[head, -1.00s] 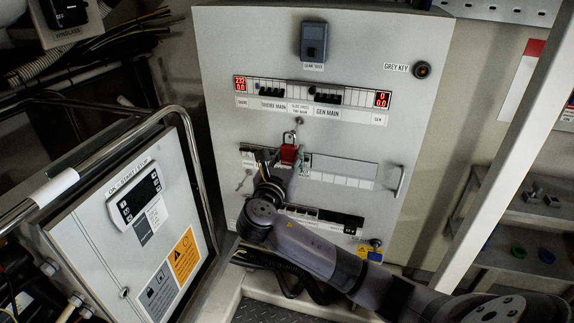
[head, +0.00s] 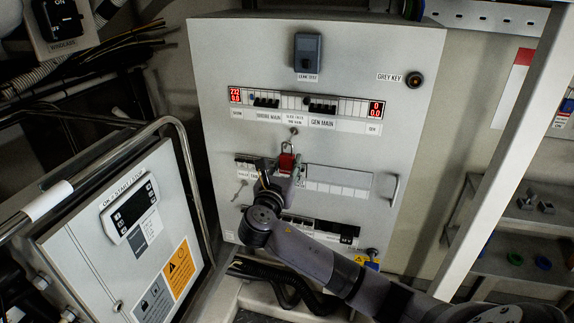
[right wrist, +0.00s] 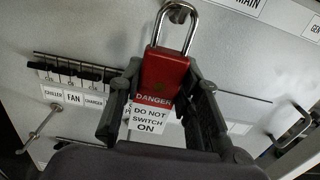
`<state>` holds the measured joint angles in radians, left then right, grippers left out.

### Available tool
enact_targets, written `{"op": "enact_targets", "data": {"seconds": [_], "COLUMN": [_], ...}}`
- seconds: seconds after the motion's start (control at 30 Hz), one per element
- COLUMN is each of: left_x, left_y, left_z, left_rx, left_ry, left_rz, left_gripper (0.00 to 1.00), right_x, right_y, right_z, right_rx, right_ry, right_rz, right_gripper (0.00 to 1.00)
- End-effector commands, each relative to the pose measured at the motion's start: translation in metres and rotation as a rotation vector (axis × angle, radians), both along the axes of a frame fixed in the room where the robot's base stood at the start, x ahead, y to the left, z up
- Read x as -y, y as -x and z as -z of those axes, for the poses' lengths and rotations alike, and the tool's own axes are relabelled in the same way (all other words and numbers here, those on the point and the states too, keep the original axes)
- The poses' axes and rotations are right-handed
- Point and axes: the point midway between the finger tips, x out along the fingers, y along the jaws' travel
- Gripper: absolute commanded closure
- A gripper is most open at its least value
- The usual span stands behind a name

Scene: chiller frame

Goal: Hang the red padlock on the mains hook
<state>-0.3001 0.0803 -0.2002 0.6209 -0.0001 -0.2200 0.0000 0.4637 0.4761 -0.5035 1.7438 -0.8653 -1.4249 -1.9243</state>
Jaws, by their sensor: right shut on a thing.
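The red padlock (head: 287,162) is upright in front of the chiller panel in the head view, its silver shackle upward. In the right wrist view the padlock (right wrist: 165,76) sits between the fingers of my right gripper (right wrist: 164,95), which is shut on its body. A white and red danger tag (right wrist: 152,115) is below the body. The mains hook (head: 294,131) is just above the shackle. In the right wrist view the hook (right wrist: 179,13) overlaps the top of the shackle; I cannot tell whether the shackle is over it. My right gripper (head: 282,172) points up at the panel. My left gripper is out of view.
Breaker rows (head: 310,102) run across the panel (head: 400,60) above and below the padlock. A handle (head: 394,189) sticks out at right. A metal rail (head: 188,150) and control box (head: 100,240) stand at left.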

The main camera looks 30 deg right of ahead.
Motion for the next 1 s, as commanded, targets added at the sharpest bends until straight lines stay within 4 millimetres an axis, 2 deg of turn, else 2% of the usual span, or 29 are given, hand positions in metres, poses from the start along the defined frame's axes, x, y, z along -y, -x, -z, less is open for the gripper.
{"op": "enact_targets", "data": {"seconds": [0.27,0.3,0.63,1.0], "left_x": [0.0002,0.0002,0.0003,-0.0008], "left_y": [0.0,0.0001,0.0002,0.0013], "left_z": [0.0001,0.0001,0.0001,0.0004], "left_rx": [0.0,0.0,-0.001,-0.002], "left_ry": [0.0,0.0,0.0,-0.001], "left_rz": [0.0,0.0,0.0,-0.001], "left_gripper": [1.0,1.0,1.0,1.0], "right_x": [-0.0003,-0.0003,-0.0003,-0.0034], "right_y": [0.0,0.0,0.0,0.0022], "right_z": [-0.0002,-0.0001,0.0,0.0009], "right_rx": [0.0,0.0,0.0,-0.001], "right_ry": [0.0,0.0,0.0,-0.002], "right_rz": [0.0,0.0,0.0,-0.002], "right_gripper": [1.0,0.68,0.46,0.45]}}
